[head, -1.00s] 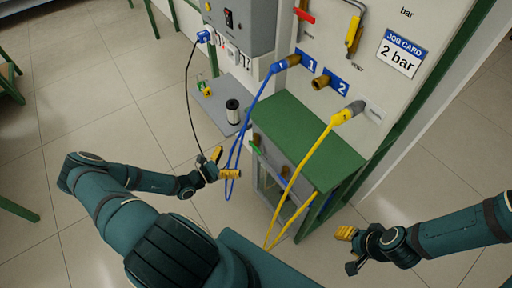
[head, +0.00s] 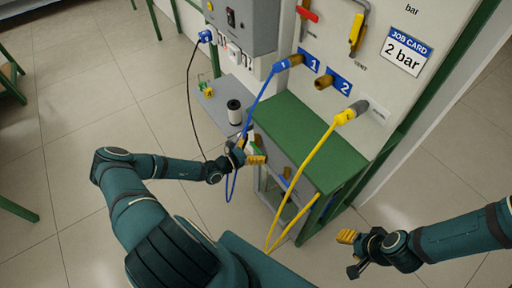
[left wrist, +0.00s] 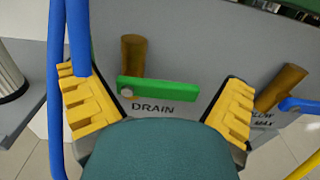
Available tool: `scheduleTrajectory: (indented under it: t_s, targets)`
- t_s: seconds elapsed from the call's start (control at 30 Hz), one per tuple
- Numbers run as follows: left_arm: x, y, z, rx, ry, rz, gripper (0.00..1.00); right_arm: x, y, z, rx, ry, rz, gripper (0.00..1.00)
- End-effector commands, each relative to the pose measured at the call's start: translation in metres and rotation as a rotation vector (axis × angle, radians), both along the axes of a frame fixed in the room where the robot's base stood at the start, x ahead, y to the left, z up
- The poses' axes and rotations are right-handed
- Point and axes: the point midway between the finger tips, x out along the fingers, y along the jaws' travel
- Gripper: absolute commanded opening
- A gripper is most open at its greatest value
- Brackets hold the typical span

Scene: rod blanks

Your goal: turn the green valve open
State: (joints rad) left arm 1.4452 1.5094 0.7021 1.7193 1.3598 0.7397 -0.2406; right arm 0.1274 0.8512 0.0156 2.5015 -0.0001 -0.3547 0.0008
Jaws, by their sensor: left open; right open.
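The green valve handle (left wrist: 165,92) lies crosswise in the left wrist view, above the word DRAIN, with its pivot at its left end by a brass pipe (left wrist: 134,60). My left gripper (head: 250,151) is open at the front of the green-topped bench. In the left wrist view its yellow fingers (left wrist: 160,105) stand apart on either side of the handle, and I see no contact. In the head view the gripper mostly hides the handle. My right gripper (head: 350,253) is open and empty over the floor at the lower right.
A blue hose (head: 256,103) hangs beside my left gripper and crosses its left finger in the left wrist view. A blue handle (left wrist: 300,105) on another brass pipe is to the right. A yellow hose (head: 309,165) crosses the bench (head: 300,135). A spool (head: 234,112) stands on a grey plate.

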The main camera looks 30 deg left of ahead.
Motion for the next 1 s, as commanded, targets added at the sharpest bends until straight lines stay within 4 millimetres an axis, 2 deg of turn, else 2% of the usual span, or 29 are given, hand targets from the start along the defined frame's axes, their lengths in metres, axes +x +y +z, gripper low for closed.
scheduleTrajectory:
  t_s: [0.03,0.17,0.57,1.0]
  targets:
    - [0.000,0.000,0.000,0.000,0.000,0.000,0.89,0.000,0.000,0.000,0.000,0.000,0.000,0.47]
    - [0.000,0.000,0.000,0.000,0.000,0.000,0.44,0.000,0.000,0.000,0.000,0.000,0.000,0.47]
    - [0.000,0.001,0.002,-0.045,0.020,0.000,0.43,-0.001,0.000,0.004,0.000,0.002,0.001,0.47]
    - [0.002,0.005,0.011,-0.353,0.149,0.000,0.43,-0.004,0.001,0.021,0.002,0.009,0.003,0.47]
